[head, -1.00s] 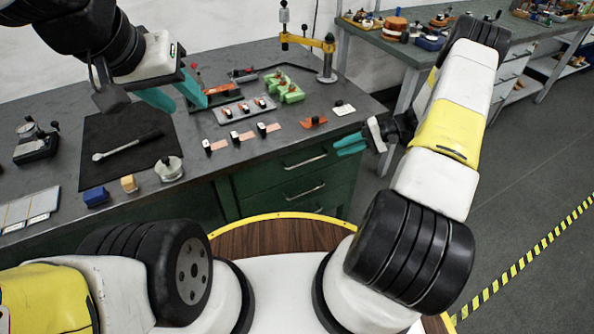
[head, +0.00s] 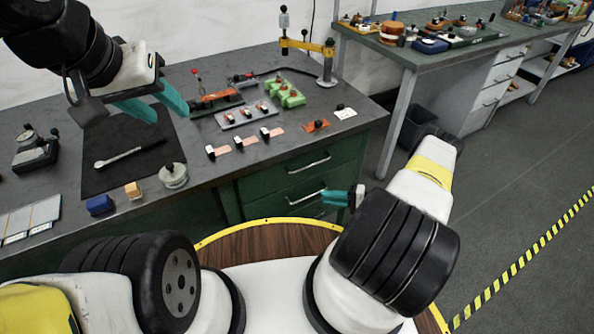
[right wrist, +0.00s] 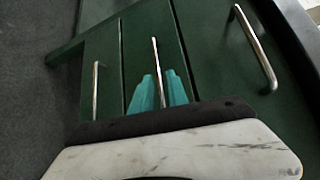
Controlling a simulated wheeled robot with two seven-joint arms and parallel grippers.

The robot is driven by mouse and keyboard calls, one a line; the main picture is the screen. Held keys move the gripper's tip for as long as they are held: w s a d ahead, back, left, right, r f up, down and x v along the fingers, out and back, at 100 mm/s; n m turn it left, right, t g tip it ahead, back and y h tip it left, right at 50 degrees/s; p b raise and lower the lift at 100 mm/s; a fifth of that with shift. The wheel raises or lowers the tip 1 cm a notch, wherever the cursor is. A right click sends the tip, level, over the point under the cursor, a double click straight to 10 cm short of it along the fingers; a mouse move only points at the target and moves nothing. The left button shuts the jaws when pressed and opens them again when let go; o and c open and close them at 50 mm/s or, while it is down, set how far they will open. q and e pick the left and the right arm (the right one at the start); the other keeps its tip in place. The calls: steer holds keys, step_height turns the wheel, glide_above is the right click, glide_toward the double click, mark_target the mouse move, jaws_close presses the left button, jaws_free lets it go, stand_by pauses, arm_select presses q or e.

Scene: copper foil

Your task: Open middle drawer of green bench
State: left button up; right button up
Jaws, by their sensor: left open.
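The green bench (head: 215,200) has a column of drawers at its right end, all closed. The middle drawer's metal bar handle (head: 305,197) shows below the top drawer's handle (head: 308,164). My right gripper (head: 334,198) is low in front of the drawers, just right of the middle handle in the head view. In the right wrist view its teal fingers (right wrist: 159,92) lie on either side of the middle handle (right wrist: 155,50), close together; whether they touch it is unclear. My left gripper (head: 160,103) is open and empty above the bench top.
A dark mat (head: 115,150) with a wrench, copper pieces (head: 245,140), green blocks (head: 287,92) and a yellow-armed stand (head: 325,60) are on the bench top. A second bench (head: 440,60) stands at the back right. Floor right of the drawers is open.

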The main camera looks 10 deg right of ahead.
mark_target(309, 196)
steer(key=x, duration=0.8)
steer(key=shift+s+f, duration=0.1)
steer(key=shift+f, duration=0.2)
jaws_close()
stand_by(1.1)
